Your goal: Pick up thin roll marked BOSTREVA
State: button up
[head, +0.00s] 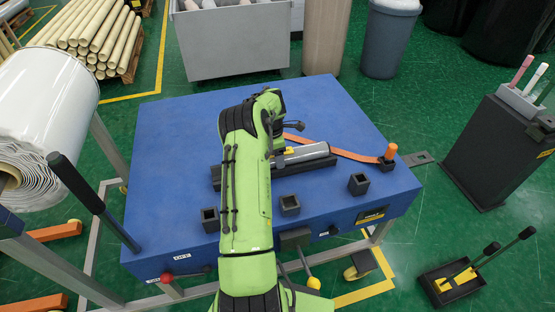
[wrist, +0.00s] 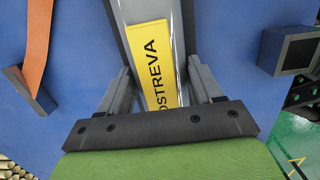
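The thin roll (head: 308,152) is silvery grey and lies in a dark cradle (head: 310,166) on the blue table. In the wrist view its yellow label (wrist: 155,60) reads "OSTREVA", with the first letter hidden toward my gripper. My gripper (wrist: 160,75) has one finger on each side of the roll. Narrow gaps seem to show between fingers and roll, so it looks open, not closed on it. In the head view my arm hides the roll's left end and most of my gripper (head: 275,150).
An orange strap (head: 345,153) runs behind the roll to an orange-topped post (head: 390,152). Small black square sockets (head: 289,204) line the table's front. The blue table's (head: 160,130) left and back right areas are clear.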

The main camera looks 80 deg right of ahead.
jog(key=c, duration=1)
